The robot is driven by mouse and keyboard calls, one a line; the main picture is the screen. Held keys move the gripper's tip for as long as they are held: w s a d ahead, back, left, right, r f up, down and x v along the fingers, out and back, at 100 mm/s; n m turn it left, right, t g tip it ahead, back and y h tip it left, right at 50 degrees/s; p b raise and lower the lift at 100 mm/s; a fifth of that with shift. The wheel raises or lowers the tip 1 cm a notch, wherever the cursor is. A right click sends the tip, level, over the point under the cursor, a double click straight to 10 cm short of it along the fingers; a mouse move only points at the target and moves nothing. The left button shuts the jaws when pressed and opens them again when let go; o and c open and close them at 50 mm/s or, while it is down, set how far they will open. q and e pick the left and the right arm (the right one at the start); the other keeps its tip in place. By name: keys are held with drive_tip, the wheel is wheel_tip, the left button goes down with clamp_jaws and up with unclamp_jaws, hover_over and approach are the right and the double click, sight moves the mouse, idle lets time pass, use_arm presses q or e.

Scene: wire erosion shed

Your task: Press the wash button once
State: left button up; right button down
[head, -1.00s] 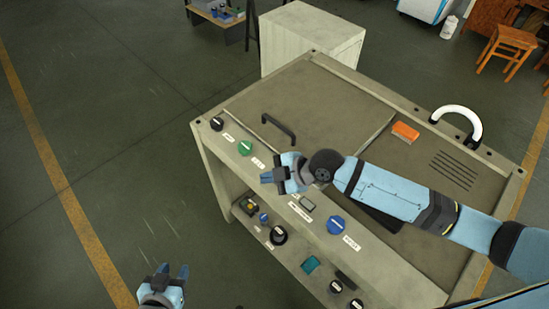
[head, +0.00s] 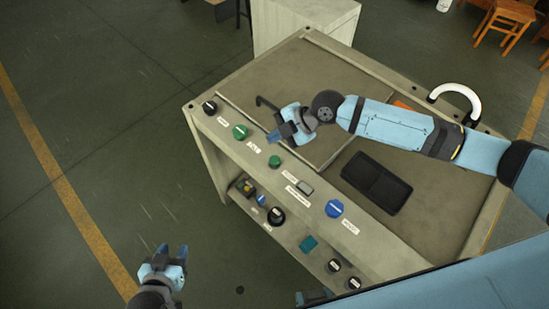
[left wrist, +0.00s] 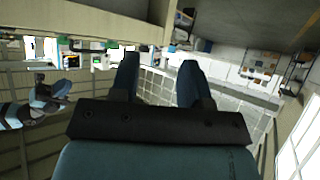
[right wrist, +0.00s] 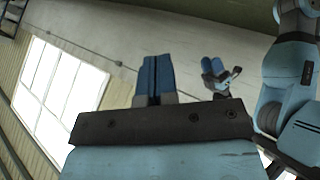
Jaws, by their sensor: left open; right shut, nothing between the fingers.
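The sloped front panel (head: 260,165) of a beige machine carries a row of controls. They are a black knob (head: 209,107), a larger green button (head: 240,131), a smaller green button (head: 274,161), a grey rectangular button (head: 305,187) and a blue button (head: 334,208). Their white labels are too small to read, so I cannot tell which is wash. My right gripper (head: 273,137) is shut and empty, between the two green buttons in the picture and apparently above the panel's top edge. Its closed fingers show in the right wrist view (right wrist: 157,77). My left gripper (head: 172,251) is open and empty, left of the machine.
A black handle (head: 272,108) stands near the right gripper. A dark tray (head: 376,183) and a white curved handle (head: 455,92) are on the machine top. A lower shelf holds more knobs, including a black one (head: 276,216). Floor to the left is clear.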

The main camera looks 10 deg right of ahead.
drive_tip(key=b, duration=0.4)
hover_over(275, 160)
wheel_tip(275, 160, down, 7)
drive_tip(key=shift+f, duration=0.1)
drive_tip(key=shift+f+b, duration=0.4)
drive_tip(key=shift+b, duration=0.05)
idle(0.3)
idle(0.8)
drive_tip(key=shift+f+b, duration=0.4)
drive_tip(key=shift+b, duration=0.1)
drive_tip(key=shift+f, duration=0.15)
idle(0.5)
